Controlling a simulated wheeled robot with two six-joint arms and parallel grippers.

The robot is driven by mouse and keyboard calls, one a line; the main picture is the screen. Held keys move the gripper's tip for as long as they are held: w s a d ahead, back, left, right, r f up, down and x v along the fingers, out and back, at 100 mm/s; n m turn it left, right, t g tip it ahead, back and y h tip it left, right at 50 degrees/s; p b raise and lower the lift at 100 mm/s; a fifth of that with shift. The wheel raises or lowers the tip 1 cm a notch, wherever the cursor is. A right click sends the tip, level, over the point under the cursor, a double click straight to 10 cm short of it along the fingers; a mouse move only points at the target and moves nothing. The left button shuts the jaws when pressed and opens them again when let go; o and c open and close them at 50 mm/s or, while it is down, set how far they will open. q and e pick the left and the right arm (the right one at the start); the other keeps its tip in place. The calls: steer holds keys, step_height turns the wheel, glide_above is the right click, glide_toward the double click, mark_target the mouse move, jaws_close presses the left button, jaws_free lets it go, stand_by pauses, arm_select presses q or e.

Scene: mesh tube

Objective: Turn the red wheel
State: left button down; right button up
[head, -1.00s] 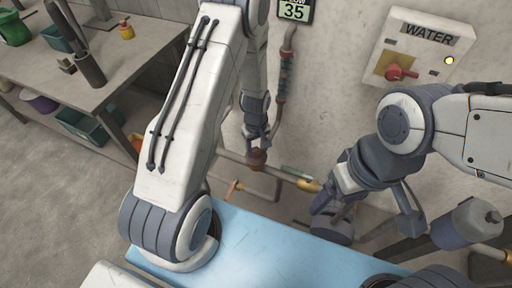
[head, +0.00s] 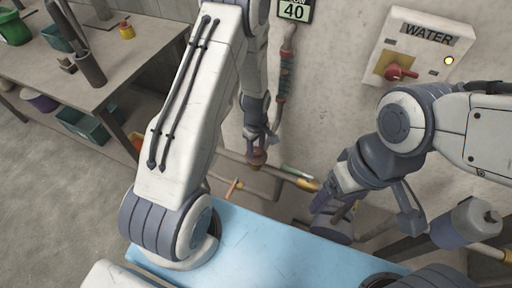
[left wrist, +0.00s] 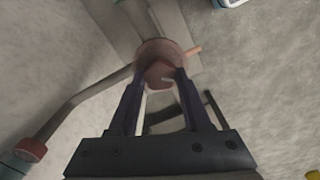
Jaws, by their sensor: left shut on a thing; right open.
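The red wheel (head: 257,158), dull red-brown, sits on the pipework low against the wall. In the left wrist view the red wheel (left wrist: 160,48) shows at the top centre, partly hidden between the fingers. My left gripper (head: 262,146) reaches down to it from above, small in the head view. In the left wrist view my left gripper's fingers (left wrist: 160,80) are closed on the wheel's hub, one on each side. My right gripper (head: 333,206) is open and empty, right of the wheel, near the pipe.
A display (head: 294,11) on the wall reads 40. A WATER panel (head: 420,45) with a red knob (head: 401,74) and a lit lamp is at upper right. A brass-coloured pipe piece (head: 306,185) lies between my grippers. A workbench (head: 95,95) stands at left.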

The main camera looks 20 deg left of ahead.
mark_target(257, 150)
arm_select(q)
steer(key=shift+c, duration=1.8)
jaws_free()
step_height(257, 150, up, 11)
steer(key=shift+f, duration=0.2)
steer(key=s+d+r+m+p, duration=0.1)
steer(key=s+d+r+m, duration=0.85)
steer(key=d+r, duration=0.3)
steer(key=s+d+r+m+h, duration=0.1)
steer(key=s+d+r+m, duration=0.1)
steer(key=s+r+m, duration=0.4)
steer(key=s+m, duration=0.5)
steer(key=s, duration=0.2)
steer(key=shift+p, duration=0.35)
steer(key=shift+r, duration=0.1)
